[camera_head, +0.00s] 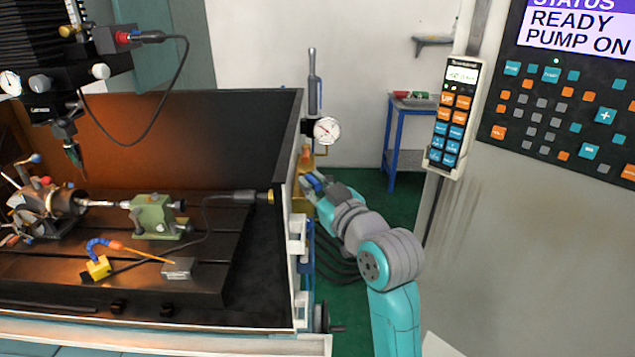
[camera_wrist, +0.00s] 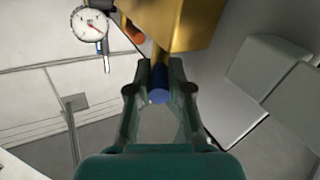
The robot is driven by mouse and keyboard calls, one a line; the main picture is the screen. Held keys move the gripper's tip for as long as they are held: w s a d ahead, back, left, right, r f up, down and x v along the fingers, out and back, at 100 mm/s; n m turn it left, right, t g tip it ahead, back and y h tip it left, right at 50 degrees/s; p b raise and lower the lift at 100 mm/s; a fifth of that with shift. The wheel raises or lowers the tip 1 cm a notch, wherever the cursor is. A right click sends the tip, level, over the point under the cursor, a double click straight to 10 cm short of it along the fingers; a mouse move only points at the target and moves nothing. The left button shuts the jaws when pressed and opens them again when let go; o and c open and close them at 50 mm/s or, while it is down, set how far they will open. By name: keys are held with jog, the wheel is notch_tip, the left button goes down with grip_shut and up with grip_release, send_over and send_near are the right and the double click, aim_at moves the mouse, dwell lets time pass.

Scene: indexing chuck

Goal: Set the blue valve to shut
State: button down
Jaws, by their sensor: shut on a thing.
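The blue valve handle (camera_wrist: 158,92) shows in the wrist view between the two fingers of my gripper (camera_wrist: 158,100). It sticks out from a brass-coloured block (camera_wrist: 180,22). In the head view the blue handle (camera_head: 315,184) shows at the end of my gripper (camera_head: 322,192), beside the brass block (camera_head: 303,188) at the right end of the machine tank. My gripper is shut on the blue handle. The fingers hide part of the handle, and I cannot read any open or shut marking.
A pressure gauge (camera_head: 326,130) stands above the block and also shows in the wrist view (camera_wrist: 90,24). The tank's white end wall (camera_head: 297,265) is left of my arm. A control panel (camera_head: 575,110) and a hanging pendant (camera_head: 455,118) are to the right. Green floor (camera_head: 372,190) lies between.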

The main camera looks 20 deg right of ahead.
jog(key=shift+a+m+h, duration=0.3)
jog(key=shift+m+h, duration=0.35)
jog(key=shift+h, duration=0.45)
jog(key=shift+a+m+h, duration=0.3)
jog(key=shift+m+h, duration=0.4)
jog(key=shift+h, duration=0.4)
jog(key=shift+a+m+h, duration=0.3)
jog(key=shift+m+h, duration=0.35)
jog(key=shift+h, duration=0.45)
jog(key=shift+m+h, duration=0.3)
jog(key=c, duration=1.1)
grip_release()
jog(key=shift+f, duration=0.1)
jog(key=shift+s+a, duration=0.2)
jog(key=shift+s, duration=1.1)
jog(key=shift+s+a, duration=0.25)
jog(key=shift+s, duration=1.05)
jog(key=shift+s+a, duration=0.2)
jog(key=shift+s, duration=1.1)
